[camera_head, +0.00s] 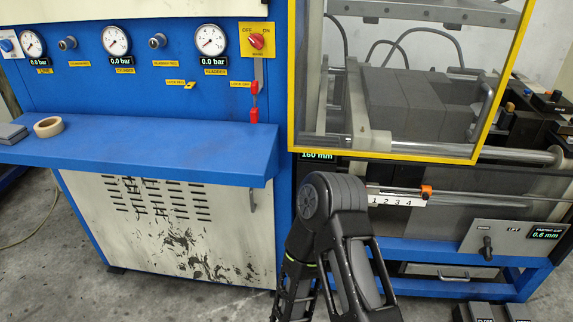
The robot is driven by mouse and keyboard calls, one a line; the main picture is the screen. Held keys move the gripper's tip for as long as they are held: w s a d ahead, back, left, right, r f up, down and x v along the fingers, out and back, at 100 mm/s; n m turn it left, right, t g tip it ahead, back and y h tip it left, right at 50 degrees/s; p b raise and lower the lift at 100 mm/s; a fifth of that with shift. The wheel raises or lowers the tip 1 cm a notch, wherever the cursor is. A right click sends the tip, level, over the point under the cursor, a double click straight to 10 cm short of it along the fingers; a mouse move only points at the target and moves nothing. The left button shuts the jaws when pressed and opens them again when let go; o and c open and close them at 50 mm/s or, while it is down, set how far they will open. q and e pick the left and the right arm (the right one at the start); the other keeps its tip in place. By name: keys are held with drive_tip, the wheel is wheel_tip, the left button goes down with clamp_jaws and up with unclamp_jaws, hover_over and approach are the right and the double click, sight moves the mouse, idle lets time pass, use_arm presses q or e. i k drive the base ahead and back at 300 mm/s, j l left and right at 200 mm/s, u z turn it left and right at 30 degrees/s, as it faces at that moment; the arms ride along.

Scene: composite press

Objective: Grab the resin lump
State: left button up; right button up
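I see nothing that I can clearly identify as the resin lump. A flat grey block (12,134) lies at the left end of the blue shelf (150,150); I cannot tell what it is. One of my black arms rises from the bottom centre, bent at a joint, in front of the machine. Neither gripper shows, so I cannot tell whether they are open or shut.
Above are gauges (116,41) and a red switch (256,41). A yellow-framed guard (385,151) covers grey press blocks (415,100). Dark labelled boxes (490,312) sit at bottom right.

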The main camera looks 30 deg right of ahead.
sight(506, 116)
drive_tip(key=z, duration=1.5)
drive_tip(key=i+l+z, duration=0.15)
drive_tip(key=z, duration=0.2)
drive_tip(key=i+l+z, duration=0.2)
drive_tip(key=z, duration=0.2)
drive_tip(key=i+l+z, duration=0.1)
drive_tip(key=z, duration=0.25)
drive_tip(key=i+z, duration=0.35)
drive_tip(key=i, duration=1.35)
drive_tip(key=k+j+u, duration=0.1)
